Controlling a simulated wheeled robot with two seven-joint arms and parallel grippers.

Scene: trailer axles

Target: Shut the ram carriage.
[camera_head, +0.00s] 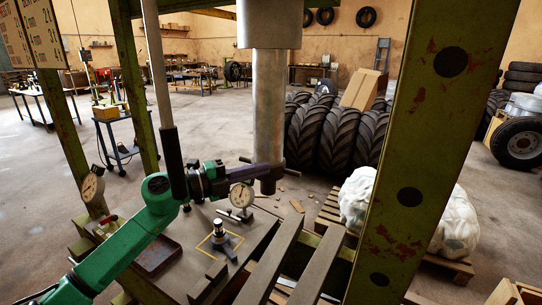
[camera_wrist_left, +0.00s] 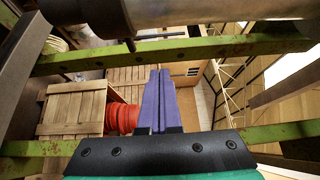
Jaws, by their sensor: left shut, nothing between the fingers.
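The ram (camera_head: 268,110) is a grey steel cylinder that hangs upright in the green press frame, with a wider sleeve (camera_head: 269,24) above it. Its dark lower end hangs above the press bed (camera_head: 185,250). My left gripper (camera_head: 262,173), on the green arm, has its purple fingers at the left side of the ram's lower end; I cannot tell whether they touch it. In the left wrist view the purple fingers (camera_wrist_left: 160,75) are together and empty, with a metal cylinder (camera_wrist_left: 215,10) across the top. I cannot make out which part is the carriage. My right gripper is not in view.
A green upright (camera_head: 425,130) stands close at the right. A long lever with a black grip (camera_head: 172,165) stands near my left wrist. A dial gauge (camera_head: 241,195) and a small stand (camera_head: 219,235) are below the gripper.

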